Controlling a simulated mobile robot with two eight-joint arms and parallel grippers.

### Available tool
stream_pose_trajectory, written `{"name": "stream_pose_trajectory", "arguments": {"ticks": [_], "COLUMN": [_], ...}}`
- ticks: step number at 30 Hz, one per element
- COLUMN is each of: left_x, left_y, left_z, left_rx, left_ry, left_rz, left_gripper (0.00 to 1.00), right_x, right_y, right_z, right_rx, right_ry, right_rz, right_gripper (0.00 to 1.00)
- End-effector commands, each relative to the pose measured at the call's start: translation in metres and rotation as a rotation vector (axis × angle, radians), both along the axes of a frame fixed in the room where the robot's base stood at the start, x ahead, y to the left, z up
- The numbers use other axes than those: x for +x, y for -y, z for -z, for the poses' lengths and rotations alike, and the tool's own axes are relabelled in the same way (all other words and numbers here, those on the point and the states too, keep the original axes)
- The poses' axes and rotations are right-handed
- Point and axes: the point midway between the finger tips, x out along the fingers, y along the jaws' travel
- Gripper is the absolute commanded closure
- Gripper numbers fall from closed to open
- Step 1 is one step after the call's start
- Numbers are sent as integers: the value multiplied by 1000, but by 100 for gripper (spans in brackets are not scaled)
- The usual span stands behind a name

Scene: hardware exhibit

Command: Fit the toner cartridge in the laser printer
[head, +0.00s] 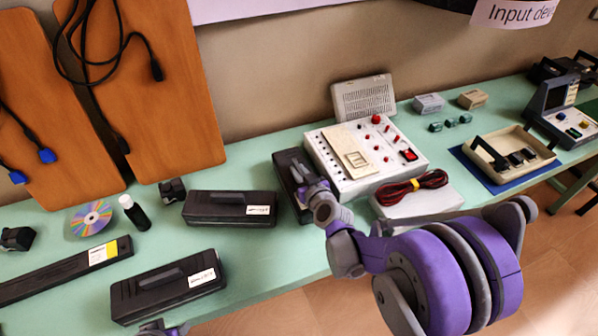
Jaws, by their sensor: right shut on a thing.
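My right gripper (318,194) comes in from the right and is shut at a black box-shaped unit (287,163), whose lower part the gripper hides. This unit stands against the left side of a white control box. Two similar black units with raised handles and white labels lie on the bench, one at the centre left (230,208) and one nearer the front (168,287). A long black bar with a yellow and white label (65,270) lies at the left. I cannot tell which is the toner cartridge, and no laser printer is clearly recognisable. Only a bit of my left gripper (160,330) shows at the bottom edge.
The white control box (385,152) has red knobs. A pale box with coiled red and black cables (420,205) sits in front of it. A beige open tray (535,160) rests on a blue mat at right. A disc (90,219) and small bottle (133,212) are at left.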

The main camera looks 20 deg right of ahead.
Motion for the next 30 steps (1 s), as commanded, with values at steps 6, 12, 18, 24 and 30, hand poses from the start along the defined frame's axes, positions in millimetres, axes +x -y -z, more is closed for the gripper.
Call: {"name": "stream_pose_trajectory", "arguments": {"ticks": [6,12,18,24,30], "left_x": [0,0,0,0,1], "left_y": [0,0,0,0,0], "left_z": [2,1,1,-1,-5], "left_rx": [0,0,0,0,0], "left_ry": [-1,-1,0,0,2], "left_rz": [0,0,0,0,0], "left_gripper": [53,53,53,53,53], "right_x": [0,0,0,-5,-40], "right_y": [0,0,0,0,2], "right_z": [2,3,2,-3,-14], "right_rx": [0,0,0,0,1], "right_ry": [1,0,0,0,0], "right_rz": [1,0,0,1,1], "right_gripper": [100,53,53,53,53]}}
